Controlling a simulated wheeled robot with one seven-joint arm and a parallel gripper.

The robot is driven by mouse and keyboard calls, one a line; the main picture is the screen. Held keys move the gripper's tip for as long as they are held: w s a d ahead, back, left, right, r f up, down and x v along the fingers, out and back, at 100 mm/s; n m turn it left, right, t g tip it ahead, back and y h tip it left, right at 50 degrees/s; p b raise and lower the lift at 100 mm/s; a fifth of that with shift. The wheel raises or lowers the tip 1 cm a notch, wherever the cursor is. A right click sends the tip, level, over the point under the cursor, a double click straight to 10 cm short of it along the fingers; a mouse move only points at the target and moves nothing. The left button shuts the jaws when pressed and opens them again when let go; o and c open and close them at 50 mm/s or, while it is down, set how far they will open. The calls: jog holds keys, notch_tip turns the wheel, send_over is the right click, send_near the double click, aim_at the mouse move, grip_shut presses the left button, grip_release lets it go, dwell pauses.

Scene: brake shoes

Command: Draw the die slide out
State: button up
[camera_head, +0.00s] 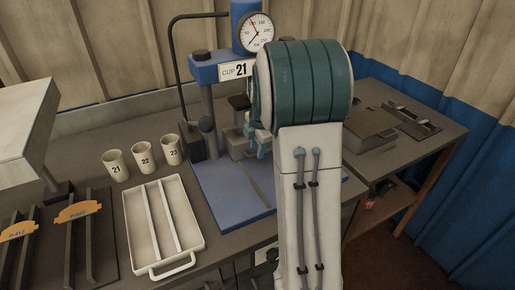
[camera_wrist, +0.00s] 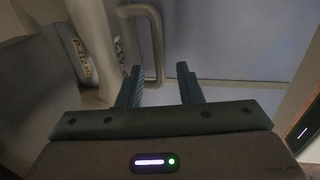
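The blue press (camera_head: 215,75) has a "CUP 21" sign (camera_head: 236,70) and a round dial, and stands on a blue base plate (camera_head: 222,196). Grey metal parts (camera_head: 238,148) sit low in the press, partly behind my arm; I cannot tell which is the die slide. In the wrist view a grey bent bar handle (camera_wrist: 158,45) lies over a blue-grey surface. My gripper (camera_wrist: 159,72) is open, its two fingers apart and pointing towards the handle. The handle's lower end is close to the left finger; contact cannot be told.
Cups marked 21 (camera_head: 116,165), 22 (camera_head: 144,155) and 23 (camera_head: 171,149) stand left of the press. A white divided tray (camera_head: 195,237) lies before them. Racks with orange tags (camera_head: 78,211) are at far left. A side table (camera_head: 430,143) stands right.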

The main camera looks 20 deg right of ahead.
jog(key=shift+w+f, duration=0.1)
jog(key=shift+f, duration=0.45)
grip_shut()
